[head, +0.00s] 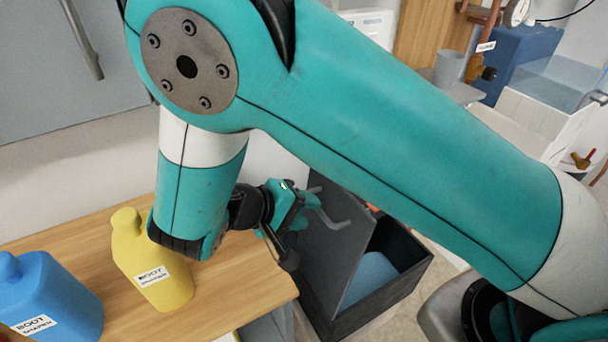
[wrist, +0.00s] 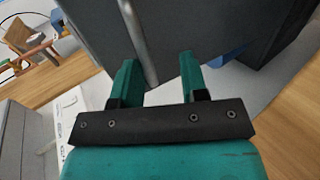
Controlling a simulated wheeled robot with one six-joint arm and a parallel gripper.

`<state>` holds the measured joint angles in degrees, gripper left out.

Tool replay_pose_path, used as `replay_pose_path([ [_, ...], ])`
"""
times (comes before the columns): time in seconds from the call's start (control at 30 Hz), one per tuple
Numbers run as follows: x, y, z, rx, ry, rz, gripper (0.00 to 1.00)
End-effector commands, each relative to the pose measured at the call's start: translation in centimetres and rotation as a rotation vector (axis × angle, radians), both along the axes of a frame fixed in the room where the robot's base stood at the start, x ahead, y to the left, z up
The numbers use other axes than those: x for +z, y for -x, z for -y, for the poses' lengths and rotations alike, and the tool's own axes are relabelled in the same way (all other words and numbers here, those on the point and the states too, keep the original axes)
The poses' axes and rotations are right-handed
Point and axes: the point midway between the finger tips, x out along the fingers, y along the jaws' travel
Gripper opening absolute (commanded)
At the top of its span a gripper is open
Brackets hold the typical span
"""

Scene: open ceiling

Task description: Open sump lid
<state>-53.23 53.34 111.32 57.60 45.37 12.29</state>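The sump (head: 408,285) is a dark box on the floor, right of the wooden counter. Its grey lid (head: 335,245) stands raised and steeply tilted, with blue showing inside the box. A pale bar handle (head: 340,222) sits on the lid's face. My gripper (head: 305,203) is beside the handle at the lid's upper left. In the wrist view my gripper (wrist: 158,62) has its green fingers apart. The handle (wrist: 138,40) runs between them, nearer the left finger, with the lid (wrist: 180,25) behind. I cannot tell whether a finger touches it.
A wooden counter (head: 235,285) at the left carries a yellow bottle (head: 150,262) and a blue bottle (head: 48,300). A blue tank (head: 520,60) and pipework with a gauge (head: 518,12) stand at the back right. My arm covers much of the head view.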

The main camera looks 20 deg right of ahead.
Motion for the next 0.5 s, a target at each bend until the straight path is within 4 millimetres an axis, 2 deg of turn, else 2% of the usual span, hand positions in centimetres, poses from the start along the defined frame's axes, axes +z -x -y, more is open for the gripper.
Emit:
replay_pose_path([
  [0.17,3.6,-0.1,-0.1,-0.001,-0.004,0.007,0.38],
  [0.5,12.7,0.0,0.0,-0.002,-0.003,0.010,0.38],
])
